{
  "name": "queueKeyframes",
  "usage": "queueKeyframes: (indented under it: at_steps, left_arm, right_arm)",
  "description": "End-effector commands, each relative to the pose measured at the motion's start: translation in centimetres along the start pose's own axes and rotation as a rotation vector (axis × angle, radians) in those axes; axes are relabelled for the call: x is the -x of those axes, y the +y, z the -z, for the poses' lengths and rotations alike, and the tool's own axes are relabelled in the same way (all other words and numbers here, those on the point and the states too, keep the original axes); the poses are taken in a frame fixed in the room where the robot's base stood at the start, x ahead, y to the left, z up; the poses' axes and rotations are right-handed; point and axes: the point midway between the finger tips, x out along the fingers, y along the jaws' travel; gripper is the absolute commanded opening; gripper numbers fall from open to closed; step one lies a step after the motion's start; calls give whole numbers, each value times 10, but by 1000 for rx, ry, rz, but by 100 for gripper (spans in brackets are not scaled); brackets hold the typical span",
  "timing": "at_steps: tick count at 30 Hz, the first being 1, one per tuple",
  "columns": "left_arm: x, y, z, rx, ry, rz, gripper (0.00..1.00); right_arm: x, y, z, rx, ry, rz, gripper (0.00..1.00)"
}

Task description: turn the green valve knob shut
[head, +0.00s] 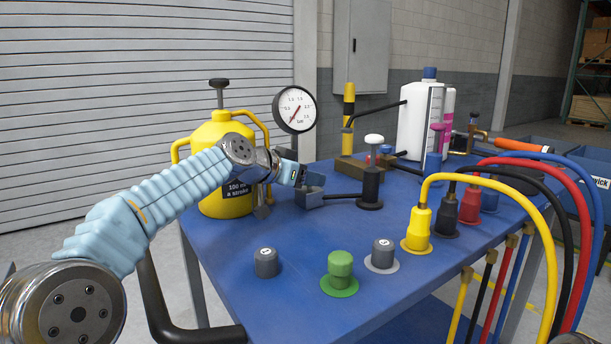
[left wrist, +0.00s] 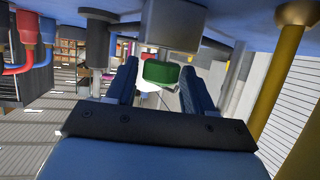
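The green valve knob (head: 340,268) stands upright on a round green base at the front of the blue table, between two grey knobs. My left gripper (head: 311,190) is above the table's left part, behind and left of the green knob and apart from it in the head view. In the left wrist view the fingers (left wrist: 160,82) are spread. A green block (left wrist: 168,73) shows between them, below a grey block (left wrist: 170,28). I cannot tell whether it is that knob or how far away it is. My right gripper is not in view.
Grey knobs (head: 266,262) (head: 383,254) flank the green one. A black post (head: 371,188) stands right of my left gripper, a yellow canister (head: 225,200) left of it. Yellow (head: 417,228) and other hose connectors line the right. Clear table lies between gripper and knobs.

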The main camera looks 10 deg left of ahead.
Motion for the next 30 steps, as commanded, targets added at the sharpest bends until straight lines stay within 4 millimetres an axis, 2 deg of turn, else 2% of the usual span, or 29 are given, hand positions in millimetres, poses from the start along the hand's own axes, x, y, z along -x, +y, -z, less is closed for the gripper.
queueKeyframes:
  at_steps: [1,2,10,14,17,24,30]
  left_arm:
    - [0,0,0,0,1,1,61]
    - [0,0,0,0,1,1,65]
    - [1,0,1,0,3,1,65]
    - [12,-1,1,0,6,3,65]
    - [30,0,0,0,6,4,65]
    - [89,-1,-1,0,6,5,65]
    - [125,0,0,0,4,3,65]
  right_arm:
    - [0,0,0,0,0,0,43]
    - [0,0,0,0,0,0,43]
    - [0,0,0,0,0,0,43]
    - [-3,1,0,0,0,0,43]
    - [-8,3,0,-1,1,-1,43]
    - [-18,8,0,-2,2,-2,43]
    - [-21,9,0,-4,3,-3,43]
